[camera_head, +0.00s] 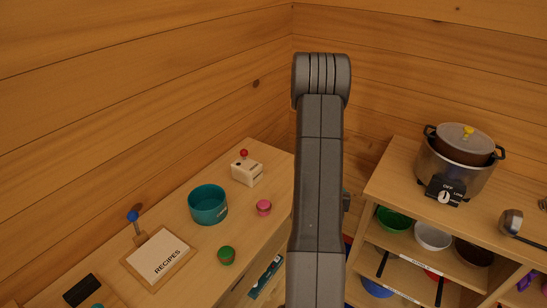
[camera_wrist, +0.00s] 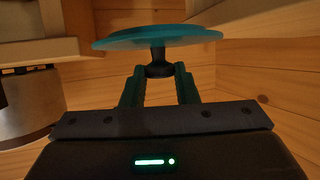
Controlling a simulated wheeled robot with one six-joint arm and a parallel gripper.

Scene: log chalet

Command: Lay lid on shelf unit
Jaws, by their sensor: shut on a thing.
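A teal lid (camera_wrist: 155,38) shows nearly edge-on in the wrist view. My gripper (camera_wrist: 158,72) is shut on its black knob, with one finger on either side of the knob. In the head view my arm covers the gripper and the lid, so neither shows there. The shelf unit (camera_head: 385,183) stands at the right in the head view, with a wooden top and lower shelves. The lid is apart from any surface that I can make out in the wrist view.
A slow cooker (camera_head: 455,165) and a ladle (camera_head: 511,222) sit on the unit's top. Bowls, including a green one (camera_head: 393,220) and a white one (camera_head: 432,236), fill a shelf below. The left counter holds an open teal pot (camera_head: 208,204) and a recipe board (camera_head: 160,256).

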